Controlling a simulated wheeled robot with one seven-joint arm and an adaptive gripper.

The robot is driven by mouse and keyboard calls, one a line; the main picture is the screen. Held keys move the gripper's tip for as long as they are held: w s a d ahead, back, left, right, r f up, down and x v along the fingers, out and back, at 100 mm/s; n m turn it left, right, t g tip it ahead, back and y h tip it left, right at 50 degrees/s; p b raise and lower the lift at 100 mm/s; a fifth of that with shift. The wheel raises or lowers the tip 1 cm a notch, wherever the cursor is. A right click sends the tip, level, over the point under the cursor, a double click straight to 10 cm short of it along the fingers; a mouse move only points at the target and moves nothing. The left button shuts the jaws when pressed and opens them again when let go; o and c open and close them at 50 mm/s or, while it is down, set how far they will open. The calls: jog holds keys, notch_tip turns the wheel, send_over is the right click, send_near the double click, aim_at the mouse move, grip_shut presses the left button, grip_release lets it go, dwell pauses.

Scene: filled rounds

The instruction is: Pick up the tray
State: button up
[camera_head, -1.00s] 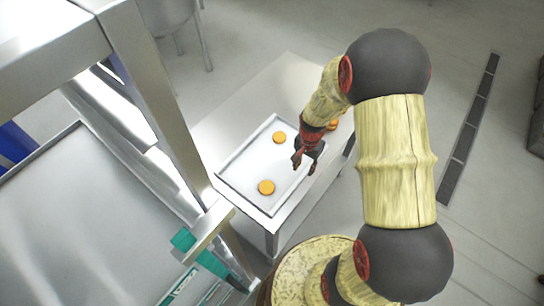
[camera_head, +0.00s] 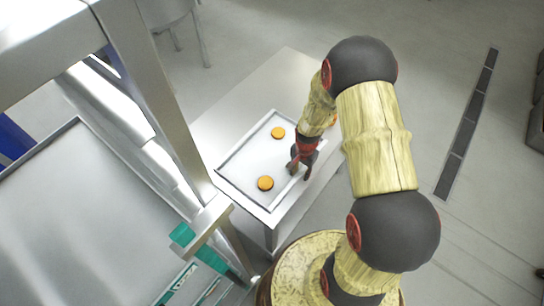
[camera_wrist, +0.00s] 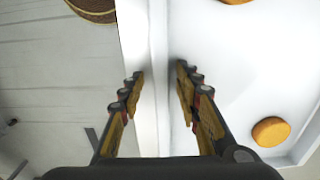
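The tray (camera_head: 240,172) is a shallow, light metal tray with a raised rim. It lies on a pale table and holds orange rounds, one near its far side (camera_head: 278,132) and one near its front (camera_head: 265,183). My gripper (camera_head: 299,172) is over the tray's right edge in the head view. In the wrist view, the open fingers of my gripper (camera_wrist: 158,75) are on either side of the tray's rim (camera_wrist: 160,50), with a gap between them. I cannot tell how far the fingertips reach down. My arm hides part of the tray's far right side.
The table (camera_head: 285,75) has bare room beyond the tray. A metal rack (camera_head: 150,90) stands close at the left, with another large flat tray (camera_head: 75,215) and green parts (camera_head: 200,248).

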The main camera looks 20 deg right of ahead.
jog(key=shift+c, duration=0.3)
jog(key=c, duration=0.7)
jog(key=shift+w+r, duration=0.1)
grip_shut()
